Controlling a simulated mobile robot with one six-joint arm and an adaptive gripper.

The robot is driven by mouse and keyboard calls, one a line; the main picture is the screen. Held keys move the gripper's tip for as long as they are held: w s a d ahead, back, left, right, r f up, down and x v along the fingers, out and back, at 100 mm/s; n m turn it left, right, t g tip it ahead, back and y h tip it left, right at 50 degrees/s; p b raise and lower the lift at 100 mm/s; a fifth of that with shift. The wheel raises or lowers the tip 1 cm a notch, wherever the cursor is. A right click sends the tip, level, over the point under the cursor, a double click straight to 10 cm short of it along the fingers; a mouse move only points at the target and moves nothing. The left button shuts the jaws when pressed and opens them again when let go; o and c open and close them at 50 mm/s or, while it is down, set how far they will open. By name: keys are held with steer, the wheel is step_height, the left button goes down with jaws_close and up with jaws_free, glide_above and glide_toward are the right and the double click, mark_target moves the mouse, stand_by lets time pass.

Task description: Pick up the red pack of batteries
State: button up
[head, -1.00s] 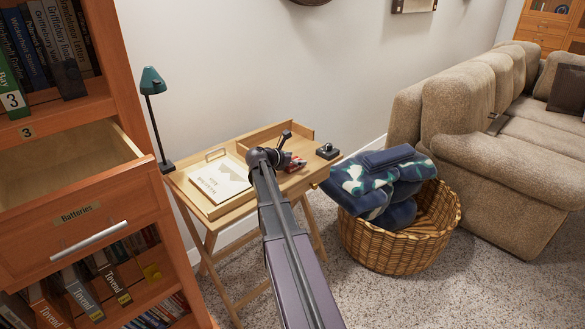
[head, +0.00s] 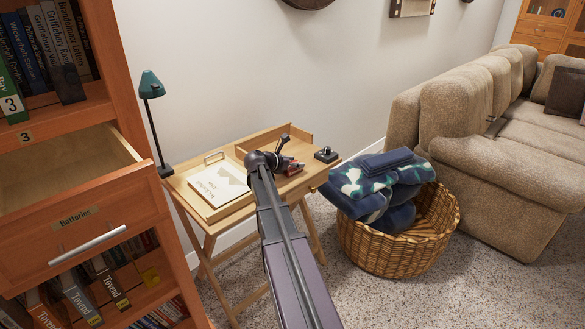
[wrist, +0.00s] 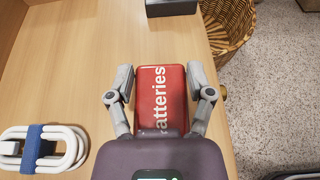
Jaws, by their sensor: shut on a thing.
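The red pack of batteries (wrist: 160,98), with white lettering, lies on the wooden desk in the wrist view. My gripper (wrist: 160,77) has one grey finger against each long side of it and is shut on it. The pack's near end is hidden by my gripper's body. In the head view my gripper (head: 287,160) is low over the right part of the desk (head: 232,212), and the red pack (head: 292,168) shows only in part. I cannot tell any gap between pack and desk.
A small black device (head: 326,154) stands at the desk's right corner. A white coiled cable (wrist: 42,148) with a blue band lies left of the pack. A tray (head: 215,183) with papers, a lamp (head: 152,90), an open drawer (head: 85,240) and a wicker basket (head: 395,255) are close by.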

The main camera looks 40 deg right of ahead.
steer(key=shift+r, duration=0.15)
step_height(320, 180, up, 3)
steer(key=p, duration=0.3)
steer(key=shift+f, duration=0.2)
steer(key=s+a+r+p, duration=0.1)
steer(key=s+a, duration=0.1)
steer(key=s, duration=0.5)
steer(key=s+a+r+p, duration=0.1)
steer(key=s+a, duration=0.1)
steer(key=s, duration=0.6)
steer(key=shift+s, duration=0.25)
steer(key=shift+r, duration=0.15)
